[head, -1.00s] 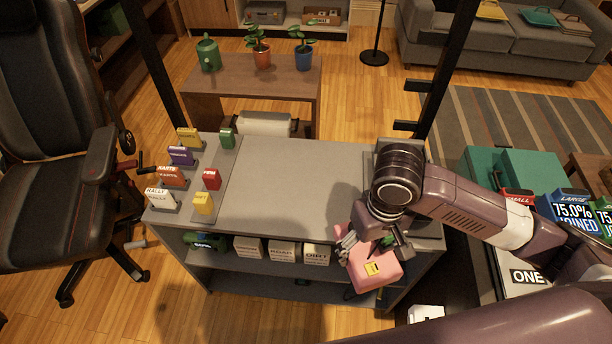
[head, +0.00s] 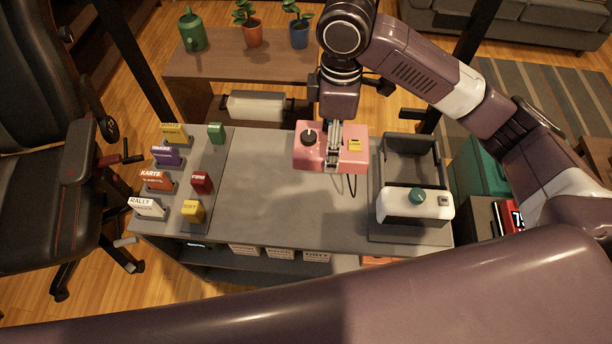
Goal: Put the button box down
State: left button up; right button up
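The pink button box (head: 309,157), with a black knob and a yellow label on top, is over the rear middle of the grey table (head: 285,205). My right gripper (head: 334,152) points down, with its fingers shut on the middle of the box. The box looks roughly level. A dark cable hangs below its front edge. It seems to be a little above the table, but its underside is hidden. My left gripper is not in view.
Several coloured cards, such as the white RALLY card (head: 148,207), stand on the table's left side. A white device with a green knob (head: 416,200) sits in a dark tray at the right. The table's middle and front are clear.

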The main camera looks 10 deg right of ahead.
notch_tip(320, 180, down, 14)
jog(key=shift+s+r, duration=0.1)
jog(key=shift+f, duration=0.55)
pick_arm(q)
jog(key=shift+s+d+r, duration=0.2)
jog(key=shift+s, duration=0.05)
pick_arm(e)
jog(key=shift+f, duration=2.05)
jog(key=shift+f, duration=0.1)
jog(key=o, duration=2.1)
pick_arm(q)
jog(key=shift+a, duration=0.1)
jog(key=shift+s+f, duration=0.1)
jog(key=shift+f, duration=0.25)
pick_arm(e)
notch_tip(320, 180, up, 12)
jog(key=shift+r, duration=0.1)
